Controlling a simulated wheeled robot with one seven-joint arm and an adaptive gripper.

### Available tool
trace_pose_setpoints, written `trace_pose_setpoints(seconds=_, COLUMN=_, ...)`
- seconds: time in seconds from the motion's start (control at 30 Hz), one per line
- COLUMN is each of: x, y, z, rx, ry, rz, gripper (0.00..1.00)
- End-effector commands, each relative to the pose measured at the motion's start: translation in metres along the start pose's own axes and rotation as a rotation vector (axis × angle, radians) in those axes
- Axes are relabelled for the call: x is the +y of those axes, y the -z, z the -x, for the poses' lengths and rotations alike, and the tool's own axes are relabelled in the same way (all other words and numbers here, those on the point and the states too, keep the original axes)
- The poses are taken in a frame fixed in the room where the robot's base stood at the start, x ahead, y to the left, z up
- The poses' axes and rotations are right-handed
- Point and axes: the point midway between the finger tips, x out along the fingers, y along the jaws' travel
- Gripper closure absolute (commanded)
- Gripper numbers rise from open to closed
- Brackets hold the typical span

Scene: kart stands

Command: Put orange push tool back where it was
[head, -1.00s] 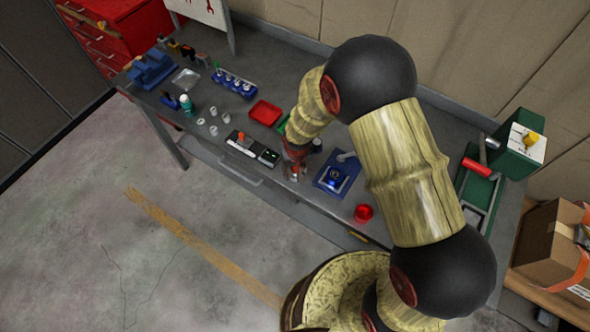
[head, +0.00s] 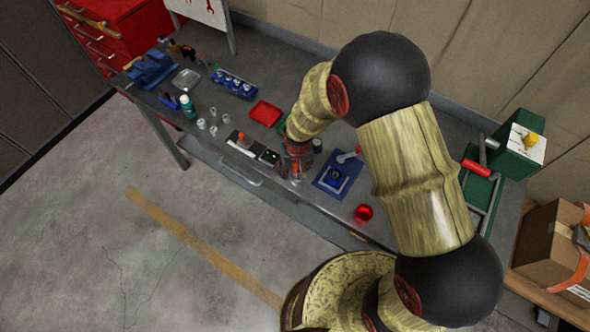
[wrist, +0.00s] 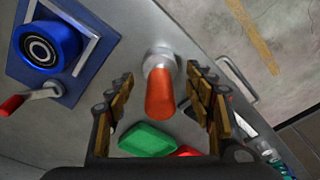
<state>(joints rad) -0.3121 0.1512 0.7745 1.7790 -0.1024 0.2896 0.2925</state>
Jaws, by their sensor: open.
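The orange push tool (wrist: 160,95) shows in the wrist view as an orange handle with a metal end. It appears to stand on the grey bench, metal end down. My gripper (wrist: 163,100) is open, with one finger on each side of the handle and visible gaps between. In the head view my gripper (head: 297,168) is over the front part of the bench, and the orange tool (head: 295,171) is partly hidden by it.
A blue mat (head: 323,184) with a blue round part and a red-handled lever (wrist: 15,104) lies beside my gripper. A green tray (wrist: 148,137) and a red tray (head: 265,113) are close by. A red cup (head: 363,213) stands near the front edge. A black-and-white device (head: 242,146) is to the left.

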Motion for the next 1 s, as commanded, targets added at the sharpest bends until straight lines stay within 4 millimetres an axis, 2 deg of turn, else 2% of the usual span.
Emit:
trace_pose_setpoints(seconds=0.03, x=0.000, y=0.001, z=0.013, rx=0.004, ry=0.001, rz=0.000, gripper=0.46)
trace_pose_setpoints(seconds=0.2, x=0.000, y=0.001, z=0.050, rx=0.004, ry=0.001, rz=0.001, gripper=0.46)
trace_pose_setpoints(seconds=0.4, x=0.000, y=0.001, z=0.082, rx=0.002, ry=0.001, rz=0.001, gripper=0.46)
trace_pose_setpoints(seconds=0.53, x=0.000, y=0.000, z=0.092, rx=0.000, ry=0.000, rz=0.001, gripper=0.46)
trace_pose_setpoints(seconds=0.77, x=0.001, y=0.000, z=0.099, rx=0.001, ry=0.000, rz=0.000, gripper=0.46)
trace_pose_setpoints(seconds=0.83, x=0.004, y=0.002, z=0.109, rx=0.011, ry=0.001, rz=-0.004, gripper=0.46)
trace_pose_setpoints(seconds=0.93, x=0.016, y=0.006, z=0.145, rx=0.042, ry=0.003, rz=-0.015, gripper=0.46)
trace_pose_setpoints(seconds=1.0, x=0.030, y=0.005, z=0.183, rx=0.073, ry=0.003, rz=-0.029, gripper=0.46)
